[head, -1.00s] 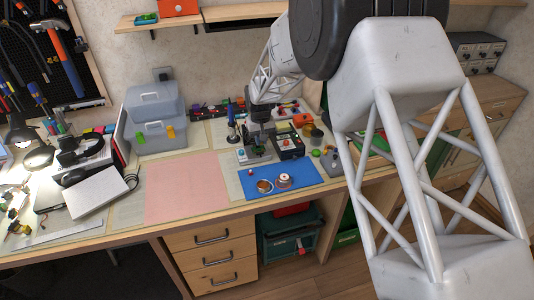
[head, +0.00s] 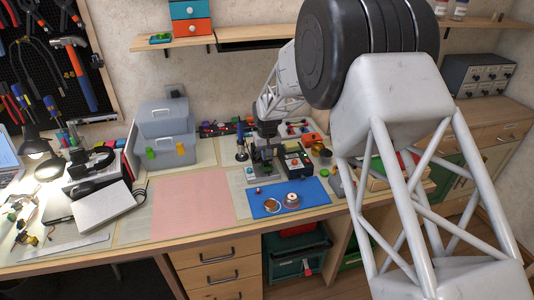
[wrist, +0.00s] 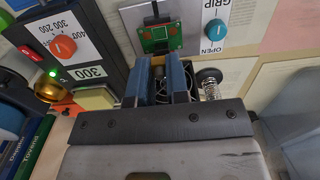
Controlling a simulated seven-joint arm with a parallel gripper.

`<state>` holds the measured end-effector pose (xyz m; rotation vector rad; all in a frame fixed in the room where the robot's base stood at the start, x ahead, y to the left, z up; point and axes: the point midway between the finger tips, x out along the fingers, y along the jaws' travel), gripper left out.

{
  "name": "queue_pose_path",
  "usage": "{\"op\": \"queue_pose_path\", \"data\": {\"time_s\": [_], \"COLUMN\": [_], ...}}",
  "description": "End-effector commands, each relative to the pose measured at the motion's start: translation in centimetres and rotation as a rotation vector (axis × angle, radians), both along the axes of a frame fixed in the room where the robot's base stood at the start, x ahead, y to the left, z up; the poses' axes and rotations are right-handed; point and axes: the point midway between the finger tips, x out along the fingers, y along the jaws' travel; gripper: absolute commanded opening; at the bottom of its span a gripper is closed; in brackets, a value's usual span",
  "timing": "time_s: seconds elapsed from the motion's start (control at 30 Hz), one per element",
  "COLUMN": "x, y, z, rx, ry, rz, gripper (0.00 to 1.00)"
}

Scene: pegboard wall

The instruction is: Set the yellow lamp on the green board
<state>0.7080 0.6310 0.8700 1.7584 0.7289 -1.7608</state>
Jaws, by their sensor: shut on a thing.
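The green board (wrist: 160,38) stands in a grey fixture marked GRIP and OPEN, at the top middle of the wrist view. It carries a red part and pale pads. My gripper (wrist: 166,66) has its blue fingers close to the lower edge of the board. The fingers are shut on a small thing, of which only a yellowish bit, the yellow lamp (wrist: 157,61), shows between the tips. Most of it is hidden, and I cannot tell whether it touches the board. In the head view my gripper (head: 265,148) is over the fixture, too small to make out detail.
A dark box with a red knob (wrist: 63,47) stands left of the fixture, and a blue knob (wrist: 216,29) sits to the right. A spring-like coil (wrist: 210,88) is by the fingers. A blue mat (head: 315,190) with small parts lies in front; the pink mat (head: 192,205) is clear.

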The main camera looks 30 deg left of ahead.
Motion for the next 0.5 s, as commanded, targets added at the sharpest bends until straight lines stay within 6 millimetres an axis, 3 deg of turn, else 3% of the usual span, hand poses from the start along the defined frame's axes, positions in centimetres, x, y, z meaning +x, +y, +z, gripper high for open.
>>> {"op": "queue_pose_path", "data": {"time_s": [0.5], "x": [0.0], "y": [0.0], "z": [-3.1], "rx": [-0.001], "ry": [0.001], "rz": [0.0], "gripper": [0.0]}}
